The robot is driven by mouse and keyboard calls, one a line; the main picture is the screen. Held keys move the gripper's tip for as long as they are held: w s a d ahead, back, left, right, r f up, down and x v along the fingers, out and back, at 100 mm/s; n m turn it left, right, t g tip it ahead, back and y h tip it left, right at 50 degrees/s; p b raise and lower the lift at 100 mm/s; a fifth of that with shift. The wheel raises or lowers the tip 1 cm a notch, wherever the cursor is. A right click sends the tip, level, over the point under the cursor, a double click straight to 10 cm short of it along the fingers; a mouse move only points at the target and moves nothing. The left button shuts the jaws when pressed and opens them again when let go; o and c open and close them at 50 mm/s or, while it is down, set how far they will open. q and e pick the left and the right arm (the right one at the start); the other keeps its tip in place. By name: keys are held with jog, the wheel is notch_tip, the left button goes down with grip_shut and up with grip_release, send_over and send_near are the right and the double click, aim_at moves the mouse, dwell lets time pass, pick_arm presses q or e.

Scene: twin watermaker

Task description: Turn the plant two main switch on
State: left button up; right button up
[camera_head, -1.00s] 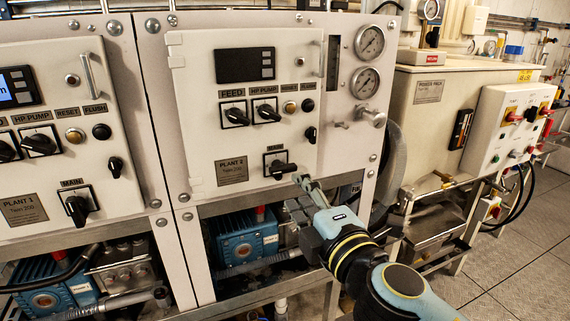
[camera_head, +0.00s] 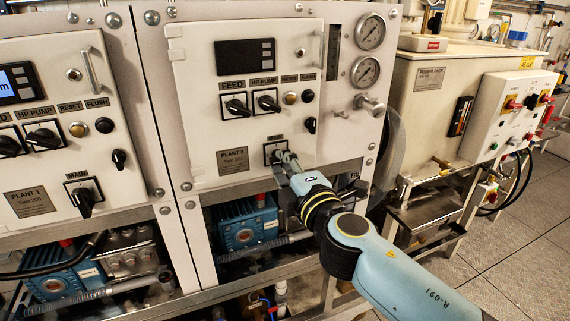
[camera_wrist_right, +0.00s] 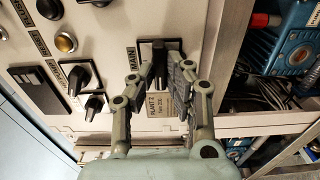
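In the right wrist view the black knob (camera_wrist_right: 159,68) stands between the two fingers of my right gripper (camera_wrist_right: 158,72), beside the MAIN label. The fingers are apart, one on each side of the knob. Whether either touches it I cannot tell. My left gripper is not in view.
The FEED (camera_head: 236,105) and HP PUMP (camera_head: 266,101) knobs sit above on the same panel. The plant one main switch (camera_head: 84,198) is on the left panel. A blue pump (camera_head: 243,229) and pipes lie below. Gauges (camera_head: 366,72) are at the upper right.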

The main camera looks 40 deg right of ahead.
grip_shut()
jog(key=m+b, duration=0.1)
jog(key=m, duration=0.1)
jog(key=m+b, duration=0.1)
jog(key=b, duration=0.1)
jog(key=shift+f+m, duration=0.2)
jog(key=shift+m, duration=0.2)
jog(key=shift+r+m+b, duration=0.1)
jog(key=shift+m+b, duration=5.15)
jog(key=shift+m, duration=1.75)
